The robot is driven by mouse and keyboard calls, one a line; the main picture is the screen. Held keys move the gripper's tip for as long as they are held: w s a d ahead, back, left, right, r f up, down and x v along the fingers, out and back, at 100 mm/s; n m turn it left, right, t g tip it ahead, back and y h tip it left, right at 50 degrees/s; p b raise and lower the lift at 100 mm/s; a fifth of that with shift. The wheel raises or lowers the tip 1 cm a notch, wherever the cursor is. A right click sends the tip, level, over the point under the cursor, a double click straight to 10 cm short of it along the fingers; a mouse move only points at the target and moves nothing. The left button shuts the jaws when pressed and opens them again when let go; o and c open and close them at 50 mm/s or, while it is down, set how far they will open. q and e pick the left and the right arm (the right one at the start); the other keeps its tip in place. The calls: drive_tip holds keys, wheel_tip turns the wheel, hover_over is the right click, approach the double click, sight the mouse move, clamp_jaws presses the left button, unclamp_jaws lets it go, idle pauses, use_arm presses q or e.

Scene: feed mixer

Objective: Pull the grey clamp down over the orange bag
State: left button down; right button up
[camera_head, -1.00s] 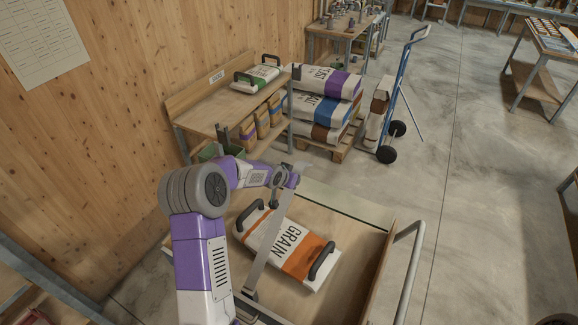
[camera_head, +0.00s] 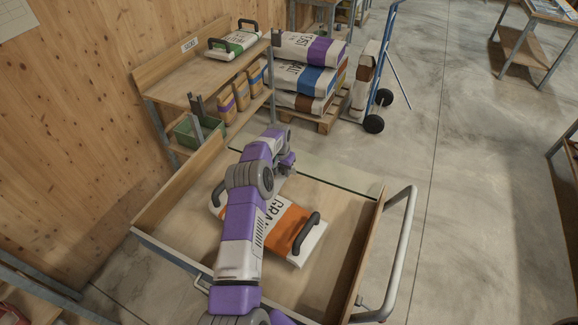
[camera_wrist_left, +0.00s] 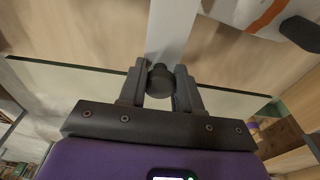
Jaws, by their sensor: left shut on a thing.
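The orange bag (camera_head: 289,226) is white with an orange band, GRAIN lettering and black handles. It lies flat in the wooden cart (camera_head: 330,192); its corner shows in the left wrist view (camera_wrist_left: 262,14). My left gripper (camera_head: 287,165) is beyond the bag's far side in the head view. In the left wrist view its fingers (camera_wrist_left: 160,82) are shut on the black knob at the end of the grey clamp (camera_wrist_left: 170,32), a flat bar running away from the fingers. In the head view my arm hides most of the clamp and part of the bag. My right gripper is out of view.
The cart has low wooden sides and a metal push handle (camera_head: 400,250) at right. Behind it stand a bench (camera_head: 180,92) with a green-banded bag, a pallet of stacked bags (camera_head: 310,75) and a blue hand truck (camera_head: 385,60). Open floor lies to the right.

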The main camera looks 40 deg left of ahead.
use_arm(q)
drive_tip(key=shift+w+f+b, duration=0.1)
drive_tip(key=shift+f+b, duration=0.25)
drive_tip(key=shift+f, duration=0.45)
drive_tip(key=shift+f+g, duration=0.15)
drive_tip(key=shift+g, duration=0.15)
drive_tip(key=shift+s+d+f, duration=0.15)
drive_tip(key=shift+s, duration=0.05)
drive_tip(key=c, duration=1.1)
unclamp_jaws()
drive_tip(key=shift+o, duration=1.4)
drive_tip(key=shift+w, duration=0.15)
drive_tip(key=shift+s+r, duration=0.15)
drive_tip(key=shift+r, duration=1.8)
drive_tip(key=shift+s+r, duration=0.15)
drive_tip(key=shift+r, duration=1.75)
